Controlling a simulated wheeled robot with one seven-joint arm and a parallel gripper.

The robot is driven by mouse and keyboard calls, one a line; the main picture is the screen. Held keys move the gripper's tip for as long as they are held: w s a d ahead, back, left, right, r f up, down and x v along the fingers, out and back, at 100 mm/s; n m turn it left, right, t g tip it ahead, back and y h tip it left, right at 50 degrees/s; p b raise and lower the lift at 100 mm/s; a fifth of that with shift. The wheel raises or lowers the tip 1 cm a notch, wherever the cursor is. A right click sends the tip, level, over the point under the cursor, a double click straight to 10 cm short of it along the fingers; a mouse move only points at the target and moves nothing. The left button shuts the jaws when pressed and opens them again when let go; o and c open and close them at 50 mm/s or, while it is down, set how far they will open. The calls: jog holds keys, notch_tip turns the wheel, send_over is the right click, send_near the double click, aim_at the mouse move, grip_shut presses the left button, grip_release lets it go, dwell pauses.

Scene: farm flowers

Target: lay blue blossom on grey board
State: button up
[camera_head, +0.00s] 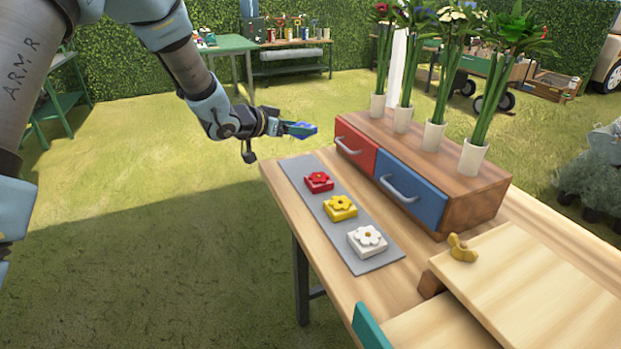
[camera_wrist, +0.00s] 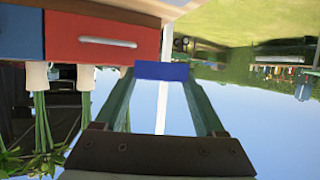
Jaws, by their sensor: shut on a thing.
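My gripper (camera_head: 291,129) is shut on the blue blossom (camera_head: 302,130), beyond the far end of the table and above the grass. In the wrist view the blue blossom (camera_wrist: 162,71) shows as a flat blue block between the two fingers. The grey board (camera_head: 376,262) lies on the table. On it, in a row from far to near, sit a red blossom (camera_head: 319,182), a yellow blossom (camera_head: 340,207) and a white blossom (camera_head: 367,241). A bare strip of board shows at the far end, beyond the red blossom.
A wooden drawer unit (camera_head: 478,203) with a red drawer (camera_head: 356,147) and a blue drawer (camera_head: 411,187) stands right of the board. Several white vases (camera_head: 473,156) with flowers stand on it. A raised wooden board (camera_head: 540,280) with a yellow knob (camera_head: 462,248) is at the near right.

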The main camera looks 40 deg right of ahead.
send_over(297, 169)
notch_tip(297, 169, down, 4)
jog(key=shift+w+f+p, duration=0.15)
jog(key=shift+f+p, duration=0.1)
jog(key=shift+p, duration=0.05)
jog(key=shift+f+p, duration=0.4)
jog(key=shift+f, duration=2.15)
jog(key=shift+f, duration=0.2)
jog(key=o, duration=1.3)
